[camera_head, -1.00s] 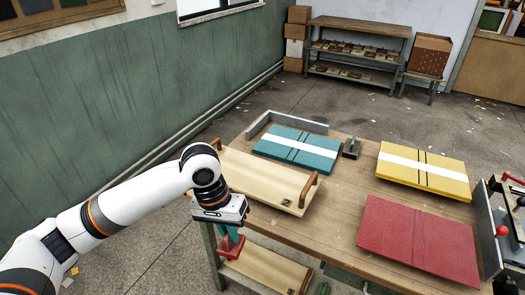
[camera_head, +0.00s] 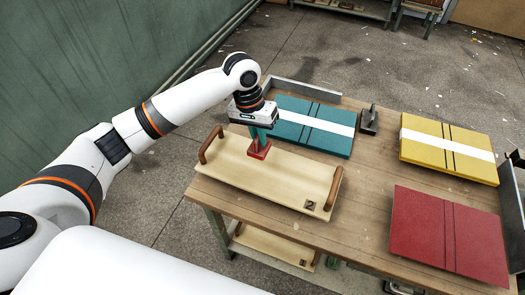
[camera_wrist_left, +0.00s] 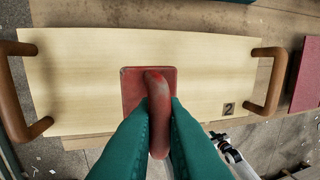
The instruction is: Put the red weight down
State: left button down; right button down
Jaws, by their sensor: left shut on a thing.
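The red weight (camera_head: 259,151) has a square base and a curved red handle, which shows in the left wrist view (camera_wrist_left: 159,120). Its base is over the pale wooden board (camera_head: 285,186), left of the board's middle; I cannot tell whether it touches the board. My left gripper (camera_head: 259,134) has teal fingers and is shut on the weight's handle from above. In the left wrist view the fingers (camera_wrist_left: 160,125) sit on both sides of the handle. The board has a brown handle at each end and a "2" mark. My right gripper is not in view.
A teal board with a white stripe (camera_head: 330,125) lies behind the pale board. A yellow one (camera_head: 430,134) and a red one (camera_head: 440,222) lie to the right on the wooden table (camera_head: 360,200).

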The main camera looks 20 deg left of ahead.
aim_at(259, 153)
pick_arm(q)
notch_tip(259, 153, down, 2)
jog(key=shift+s+d+f, duration=0.1)
jog(key=shift+f, duration=0.15)
jog(key=shift+f+p, duration=0.35)
jog(key=shift+f, duration=1.9)
jog(key=c, duration=1.5)
grip_release()
jog(key=shift+f, duration=0.15)
jog(key=r, duration=0.4)
jog(key=a+r, duration=0.1)
jog(key=r, duration=0.3)
jog(key=a+r+b, duration=0.1)
jog(key=r, duration=0.3)
jog(key=shift+a, duration=0.25)
